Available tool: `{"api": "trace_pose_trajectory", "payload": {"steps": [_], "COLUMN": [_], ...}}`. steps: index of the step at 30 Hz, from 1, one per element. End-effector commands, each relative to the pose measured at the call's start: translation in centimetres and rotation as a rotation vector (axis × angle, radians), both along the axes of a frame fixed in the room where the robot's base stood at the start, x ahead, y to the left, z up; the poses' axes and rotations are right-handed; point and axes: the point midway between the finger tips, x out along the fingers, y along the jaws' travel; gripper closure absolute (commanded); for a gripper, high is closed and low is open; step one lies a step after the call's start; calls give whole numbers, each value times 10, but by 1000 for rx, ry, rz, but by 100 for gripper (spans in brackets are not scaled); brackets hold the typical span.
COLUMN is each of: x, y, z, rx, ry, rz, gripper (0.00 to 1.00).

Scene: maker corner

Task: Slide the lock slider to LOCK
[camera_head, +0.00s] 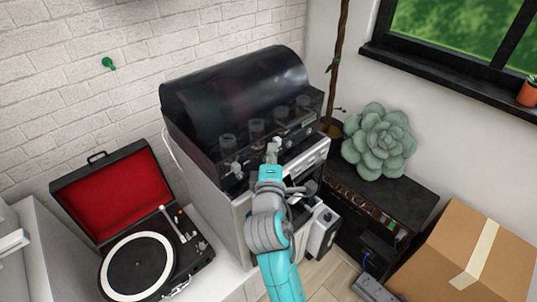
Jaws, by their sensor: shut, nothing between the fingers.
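A machine with a dark, glossy domed cover (235,92) stands on a pale cabinet (232,225) against the brick wall. Several cylindrical knob-like parts show dimly through or behind the cover's lower front. My gripper (272,150) is shut and empty at the machine's front edge, with the teal and grey arm reaching up from below. I cannot tell whether its tips touch the machine. The lock slider and its LOCK marking are too small to make out; the gripper and arm hide part of the front.
A record player (138,265) with an open red-lined lid stands at the left. A dark low cabinet (415,205) with a green succulent (379,143) stands at the right. A cardboard box (515,245) sits at the lower right. Little floor (325,272) is clear.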

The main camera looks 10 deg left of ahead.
Motion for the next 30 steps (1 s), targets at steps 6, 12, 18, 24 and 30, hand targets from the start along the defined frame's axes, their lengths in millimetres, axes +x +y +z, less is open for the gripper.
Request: {"api": "trace_pose_trajectory", "payload": {"steps": [6,12,18,24,30], "x": [0,14,25,25,26], "y": [0,-12,-19,-20,-19], "z": [0,0,0,1,1], "rx": [0,0,0,-1,0], "ry": [0,1,-1,-1,-1], "rz": [0,-3,-1,-2,-2], "gripper": [100,100,100,100,100]}}
